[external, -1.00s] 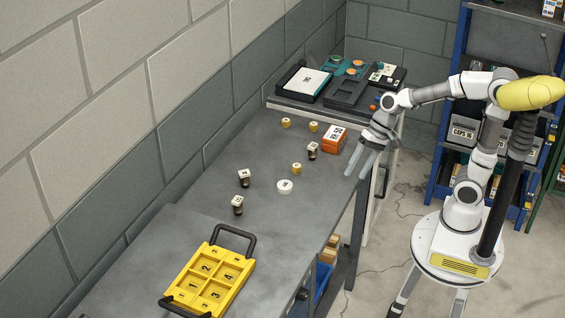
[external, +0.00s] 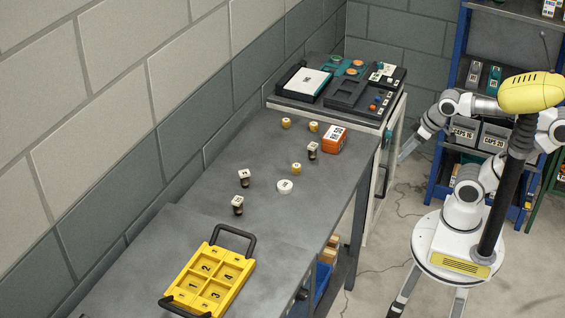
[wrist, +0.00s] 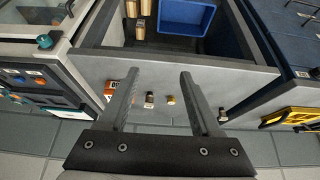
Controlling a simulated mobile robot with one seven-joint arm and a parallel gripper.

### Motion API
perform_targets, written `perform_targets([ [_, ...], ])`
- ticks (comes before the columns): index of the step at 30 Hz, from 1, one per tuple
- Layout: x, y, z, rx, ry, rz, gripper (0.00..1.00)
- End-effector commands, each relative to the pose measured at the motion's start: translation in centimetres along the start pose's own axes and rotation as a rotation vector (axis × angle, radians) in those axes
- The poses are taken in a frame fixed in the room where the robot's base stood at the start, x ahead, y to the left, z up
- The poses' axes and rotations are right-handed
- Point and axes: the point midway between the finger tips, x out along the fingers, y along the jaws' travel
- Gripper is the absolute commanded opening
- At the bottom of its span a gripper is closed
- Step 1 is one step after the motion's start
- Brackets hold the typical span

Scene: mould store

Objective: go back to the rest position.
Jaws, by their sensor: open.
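My gripper (external: 407,150) is off the right edge of the workbench (external: 225,160), beside the low cabinet at its far end. In the wrist view my gripper (wrist: 160,100) shows two fingers apart with nothing held between them. A yellow tray (external: 245,267) with numbered compartments and black handles sits on the near part of the bench.
A blue shelf rack (external: 437,150) with grey bins stands at the back right. A blue crate (wrist: 187,17) shows in the wrist view. The floor between bench and my base looks mostly clear.

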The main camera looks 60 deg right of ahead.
Motion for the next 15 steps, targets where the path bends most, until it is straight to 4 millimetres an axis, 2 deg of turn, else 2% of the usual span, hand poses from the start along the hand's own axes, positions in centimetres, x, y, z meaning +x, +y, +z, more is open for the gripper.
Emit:
perform_targets([
  [5,-3.1,0.0,-1.7,0.001,0.0,-0.001,0.65],
  [15,-11.1,0.0,-6.0,0.002,0.0,-0.001,0.65],
])
